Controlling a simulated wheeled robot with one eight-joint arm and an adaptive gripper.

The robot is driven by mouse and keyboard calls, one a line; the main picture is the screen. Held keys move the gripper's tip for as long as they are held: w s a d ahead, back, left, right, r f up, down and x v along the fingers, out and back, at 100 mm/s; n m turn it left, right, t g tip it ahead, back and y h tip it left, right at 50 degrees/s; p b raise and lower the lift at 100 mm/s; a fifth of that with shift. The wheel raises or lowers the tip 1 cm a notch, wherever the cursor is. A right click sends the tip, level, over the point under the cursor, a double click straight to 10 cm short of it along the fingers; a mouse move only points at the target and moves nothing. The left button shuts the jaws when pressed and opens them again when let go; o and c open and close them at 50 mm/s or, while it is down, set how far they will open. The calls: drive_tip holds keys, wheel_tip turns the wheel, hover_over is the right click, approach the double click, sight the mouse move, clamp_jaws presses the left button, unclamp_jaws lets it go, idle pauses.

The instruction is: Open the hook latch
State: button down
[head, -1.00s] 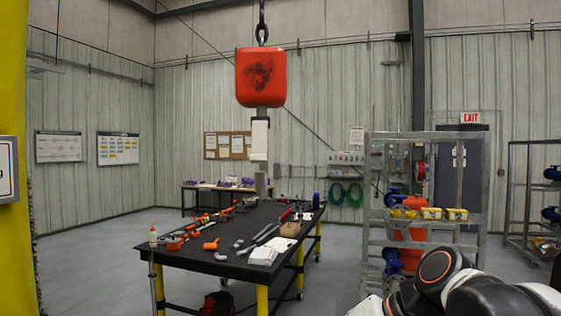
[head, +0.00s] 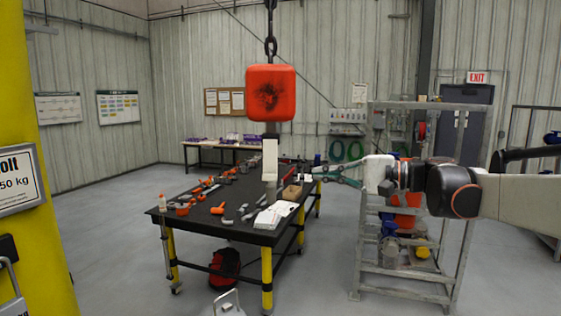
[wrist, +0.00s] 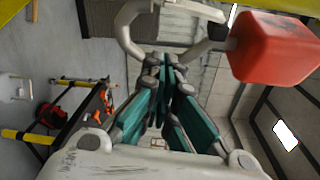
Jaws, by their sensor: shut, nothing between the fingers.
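The hoist's red hook block (head: 270,93) hangs from a chain above the black workbench. Its pale hook (head: 270,160) hangs below, edge-on in the head view. In the wrist view the red block (wrist: 275,48) is at upper right and the curved grey hook (wrist: 128,32) is at the top. I cannot clearly pick out the latch. My gripper (head: 314,173), with green-sided fingers, reaches in from the right, beside the hook. Its fingertips (wrist: 165,62) are together and empty, just below the hook in the wrist picture. I cannot tell whether they touch it.
The black workbench (head: 218,226) below holds tools, orange parts, a box and white papers. A grey metal rack (head: 452,230) stands under and behind my arm. A yellow post (head: 45,230) with a sign is at left. Open floor lies between post and bench.

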sight(270, 161)
drive_tip(key=shift+w+d, duration=0.1)
drive_tip(key=shift+w, duration=0.05)
drive_tip(key=a+p, duration=0.2)
drive_tip(key=a, duration=0.7)
drive_tip(key=shift+s+a, duration=0.2)
drive_tip(key=shift+a, duration=0.05)
idle(0.4)
drive_tip(key=shift+r, duration=0.15)
drive_tip(key=shift+p, duration=0.3)
